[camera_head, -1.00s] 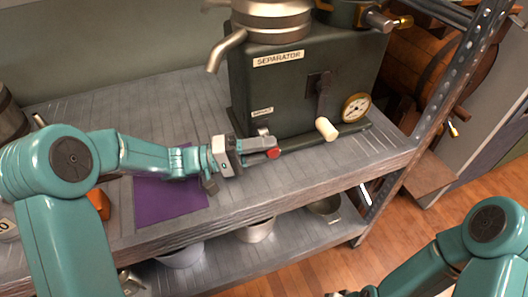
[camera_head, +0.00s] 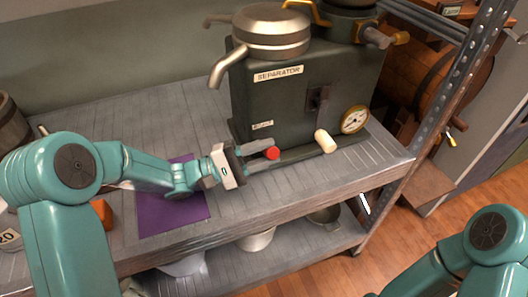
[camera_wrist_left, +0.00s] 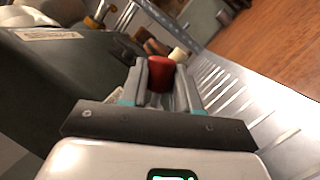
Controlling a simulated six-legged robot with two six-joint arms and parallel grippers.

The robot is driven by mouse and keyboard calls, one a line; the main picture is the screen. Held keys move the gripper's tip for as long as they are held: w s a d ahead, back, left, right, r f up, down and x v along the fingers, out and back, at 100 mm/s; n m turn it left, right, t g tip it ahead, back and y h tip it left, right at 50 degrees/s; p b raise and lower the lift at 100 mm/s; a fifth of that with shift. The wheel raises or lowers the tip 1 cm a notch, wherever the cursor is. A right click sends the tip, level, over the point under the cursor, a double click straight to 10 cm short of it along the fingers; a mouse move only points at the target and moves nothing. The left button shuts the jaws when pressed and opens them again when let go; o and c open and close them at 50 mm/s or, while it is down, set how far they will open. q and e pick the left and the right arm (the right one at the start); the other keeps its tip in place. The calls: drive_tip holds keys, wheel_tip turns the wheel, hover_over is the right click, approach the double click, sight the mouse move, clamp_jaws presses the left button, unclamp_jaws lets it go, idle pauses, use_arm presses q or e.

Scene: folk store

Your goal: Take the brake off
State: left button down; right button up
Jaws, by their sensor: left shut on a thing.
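The dark green separator (camera_head: 300,95) stands at the back of the shelf, with a metal bowl and spout on top. A red knob (camera_head: 273,153) shows low at its front, beneath a small label (camera_head: 262,125) too small to read; I take it for the brake. My left gripper (camera_head: 268,151) is shut on the red knob, which also shows between its fingers in the left wrist view (camera_wrist_left: 160,73). The shaft behind the knob is mostly hidden. A crank with a cream handle (camera_head: 325,141) is to the right. My right gripper is out of view.
A round gauge (camera_head: 355,119) is on the separator's right. A purple mat (camera_head: 172,212) and an orange object (camera_head: 103,212) lie at the left. Bowls (camera_head: 257,240) stand on the lower shelf. A metal upright (camera_head: 455,80) stands at the right.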

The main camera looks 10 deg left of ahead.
use_arm(q)
drive_tip(key=shift+w+a, duration=0.1)
drive_tip(key=c, duration=1.1)
unclamp_jaws()
